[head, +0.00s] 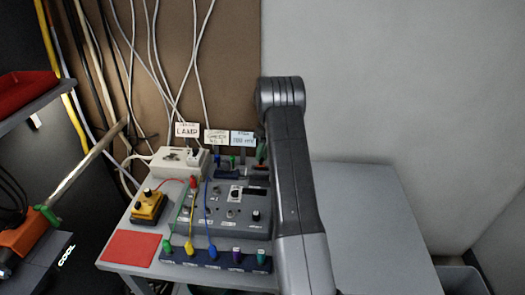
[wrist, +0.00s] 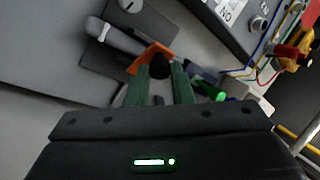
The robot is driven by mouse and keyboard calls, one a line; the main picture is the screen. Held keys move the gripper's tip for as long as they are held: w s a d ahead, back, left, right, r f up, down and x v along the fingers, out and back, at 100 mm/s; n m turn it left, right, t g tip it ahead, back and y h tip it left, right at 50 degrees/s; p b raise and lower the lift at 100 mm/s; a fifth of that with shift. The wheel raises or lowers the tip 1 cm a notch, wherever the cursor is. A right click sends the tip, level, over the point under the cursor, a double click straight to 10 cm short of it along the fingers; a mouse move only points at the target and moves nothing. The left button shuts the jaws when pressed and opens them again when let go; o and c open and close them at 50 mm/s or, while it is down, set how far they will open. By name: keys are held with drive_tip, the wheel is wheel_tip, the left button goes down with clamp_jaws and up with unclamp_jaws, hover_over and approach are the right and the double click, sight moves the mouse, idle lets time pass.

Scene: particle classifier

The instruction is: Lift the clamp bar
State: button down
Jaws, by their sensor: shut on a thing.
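In the wrist view my gripper (wrist: 160,78) has two green fingers, closed around a dark rounded piece with an orange part (wrist: 150,58) beside it. I take this to be the clamp bar (wrist: 159,66). In the head view my arm comes down in front of the bench and hides most of the gripper and the clamp. Only a small green and red patch (head: 261,152) shows beside the arm, behind the control box.
A grey control box (head: 222,212) with knobs and coloured cables stands on the grey table (head: 375,210). A yellow box (head: 148,207), a red mat (head: 131,247) and a white box (head: 178,160) are to the left. The table's right side is clear.

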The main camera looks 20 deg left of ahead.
drive_tip(key=shift+w+r+g, duration=0.1)
drive_tip(key=shift+w+g, duration=0.15)
drive_tip(key=shift+g, duration=0.15)
drive_tip(key=c, duration=1.3)
unclamp_jaws()
drive_tip(key=shift+o, duration=0.2)
wheel_tip(320, 180, up, 10)
drive_tip(key=b, duration=0.1)
